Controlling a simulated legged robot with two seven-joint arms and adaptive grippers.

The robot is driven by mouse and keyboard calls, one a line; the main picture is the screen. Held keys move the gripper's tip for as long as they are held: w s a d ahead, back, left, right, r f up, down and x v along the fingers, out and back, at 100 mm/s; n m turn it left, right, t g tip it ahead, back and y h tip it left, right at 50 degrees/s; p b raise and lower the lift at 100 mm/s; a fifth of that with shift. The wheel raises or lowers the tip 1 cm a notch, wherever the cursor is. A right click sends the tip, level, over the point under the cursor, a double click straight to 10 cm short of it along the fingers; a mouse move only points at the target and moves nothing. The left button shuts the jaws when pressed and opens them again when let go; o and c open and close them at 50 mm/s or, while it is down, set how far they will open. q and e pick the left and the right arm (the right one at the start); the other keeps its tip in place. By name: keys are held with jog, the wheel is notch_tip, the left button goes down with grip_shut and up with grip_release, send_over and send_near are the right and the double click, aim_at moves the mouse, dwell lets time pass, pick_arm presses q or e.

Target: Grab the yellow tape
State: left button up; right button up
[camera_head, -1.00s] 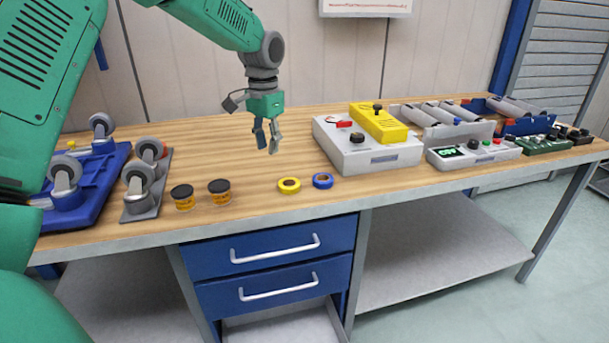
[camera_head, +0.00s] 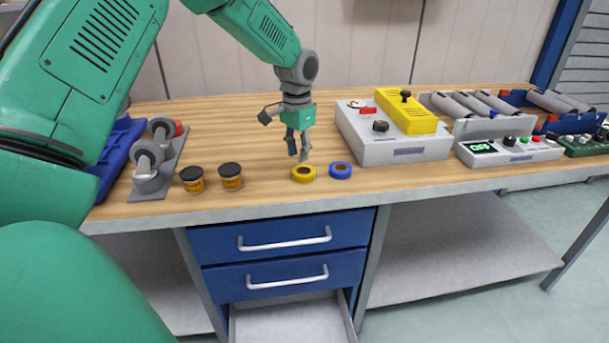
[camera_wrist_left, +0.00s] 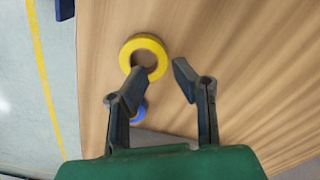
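The yellow tape (camera_head: 304,174) is a roll lying flat on the workbench near its front edge. It also shows in the left wrist view (camera_wrist_left: 143,58), beyond the fingertips and nearer the left finger in the picture. My left gripper (camera_head: 298,152) hangs pointing down, just above and behind the tape. In the wrist view the left gripper (camera_wrist_left: 158,72) is open, with clear space between its fingers and nothing held. A blue tape roll (camera_head: 340,170) lies just right of the yellow one; in the wrist view it is partly hidden by a finger. My right gripper is not seen.
Two small dark-lidded jars (camera_head: 231,176) stand left of the tapes. A grey control box (camera_head: 385,151) with a yellow top part stands to the right. Caster wheels (camera_head: 147,165) sit at the left. The wooden bench top (camera_head: 230,125) behind the tapes is clear.

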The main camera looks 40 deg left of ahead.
aim_at(298, 167)
pick_arm(q)
notch_tip(298, 167, down, 5)
jog(key=shift+w+r+b, duration=0.1)
jog(key=shift+w+b, duration=0.05)
jog(key=shift+b, duration=0.2)
jog(key=shift+c, duration=0.5)
grip_shut()
jog(key=shift+r, duration=0.1)
